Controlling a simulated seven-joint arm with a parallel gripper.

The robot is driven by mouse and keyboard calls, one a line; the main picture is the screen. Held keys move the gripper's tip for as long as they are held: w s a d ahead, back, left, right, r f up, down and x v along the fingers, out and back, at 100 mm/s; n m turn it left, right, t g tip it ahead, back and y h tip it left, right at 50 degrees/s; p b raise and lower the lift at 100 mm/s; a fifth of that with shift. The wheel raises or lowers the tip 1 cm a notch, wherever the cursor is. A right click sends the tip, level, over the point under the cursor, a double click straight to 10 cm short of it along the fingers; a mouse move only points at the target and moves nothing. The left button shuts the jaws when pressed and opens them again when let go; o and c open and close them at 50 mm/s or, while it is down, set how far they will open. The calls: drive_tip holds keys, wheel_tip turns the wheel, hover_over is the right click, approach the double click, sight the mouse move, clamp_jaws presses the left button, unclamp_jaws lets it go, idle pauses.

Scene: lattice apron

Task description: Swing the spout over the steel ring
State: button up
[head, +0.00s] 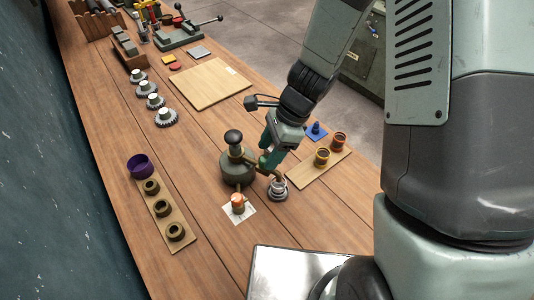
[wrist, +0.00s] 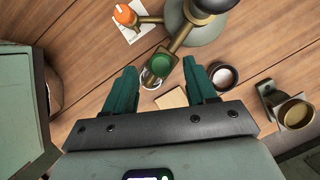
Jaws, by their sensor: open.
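A grey-green pot (head: 237,168) with a black knob stands on the bench; in the wrist view its body (wrist: 208,28) is at the top. Its brass spout (head: 262,171) points right and down, close to the steel ring (head: 278,190).
A small board with cups (head: 303,180) lies to the right. A board with dark rings (head: 160,208) and a purple bowl (head: 141,166) are left. Bare wood lies between.

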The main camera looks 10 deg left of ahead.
drive_tip(key=v, duration=0.8)
drive_tip(key=shift+d+r, duration=0.2)
drive_tip(key=shift+r, duration=0.1)
drive_tip(key=s+d+r+n+t+h, duration=0.1)
drive_tip(key=s+d+r+n, duration=0.15)
drive_tip(key=r, duration=0.35)
drive_tip(key=s+d+r+n+t, duration=0.1)
drive_tip(key=d+r+n+t, duration=0.1)
drive_tip(key=r+n, duration=0.35)
drive_tip(key=s+d+r+n+t+h, duration=0.3)
drive_tip(key=s+d+r+n, duration=0.3)
drive_tip(key=s+r, duration=0.5)
drive_tip(key=shift+d+t, duration=0.6)
drive_tip(key=shift+d, duration=0.5)
